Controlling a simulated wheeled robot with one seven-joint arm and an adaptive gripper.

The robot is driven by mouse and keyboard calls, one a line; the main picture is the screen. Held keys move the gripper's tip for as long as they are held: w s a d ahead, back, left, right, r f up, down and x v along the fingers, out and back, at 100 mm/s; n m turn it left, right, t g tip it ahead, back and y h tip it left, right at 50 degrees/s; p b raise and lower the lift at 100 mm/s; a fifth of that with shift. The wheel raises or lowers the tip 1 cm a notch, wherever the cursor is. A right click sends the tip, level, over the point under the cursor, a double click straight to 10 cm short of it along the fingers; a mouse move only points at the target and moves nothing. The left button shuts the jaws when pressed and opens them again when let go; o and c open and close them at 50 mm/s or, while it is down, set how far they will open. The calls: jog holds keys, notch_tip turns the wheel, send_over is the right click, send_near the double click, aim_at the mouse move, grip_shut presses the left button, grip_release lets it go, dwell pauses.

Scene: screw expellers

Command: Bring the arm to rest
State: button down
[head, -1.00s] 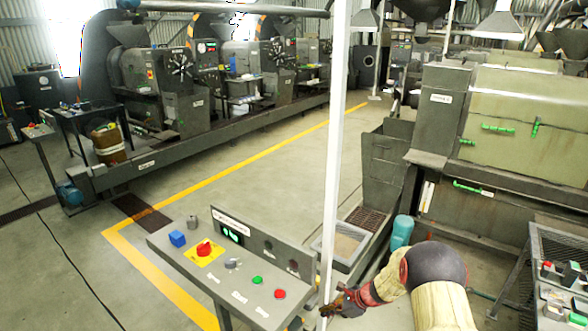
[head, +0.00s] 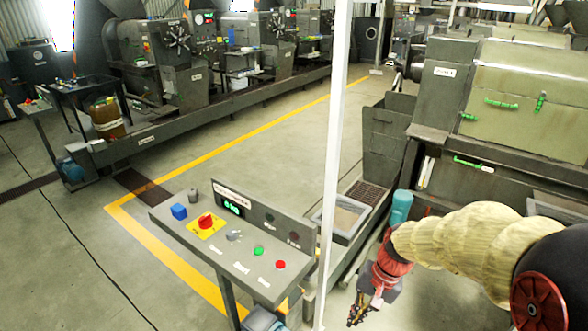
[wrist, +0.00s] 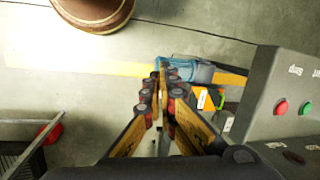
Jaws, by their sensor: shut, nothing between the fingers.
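My gripper (head: 359,313) is low in the head view, right of the white post, pointing down toward the floor. My arm, in a pale ribbed sleeve, reaches to it from the right. In the wrist view the two fingers of the gripper (wrist: 162,72) run together at their tips, shut with nothing between them. The tips appear in front of a blue object on the floor and stand apart from the control desk (head: 240,262), which also shows at the right of the wrist view (wrist: 262,100).
The white post (head: 332,170) stands between gripper and desk. A large press (head: 520,95) fills the right. Open floor with a yellow line (head: 215,150) lies at left. A brown round object (wrist: 95,12) tops the wrist view.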

jog(key=s+d+r+n+t+h, duration=0.3)
jog(key=s+r+t, duration=0.3)
jog(key=s+r, duration=0.9)
jog(key=shift+r+n, duration=0.9)
jog(key=shift+r, duration=0.85)
jog(key=c, duration=2.6)
grip_release()
jog(key=shift+d, duration=0.1)
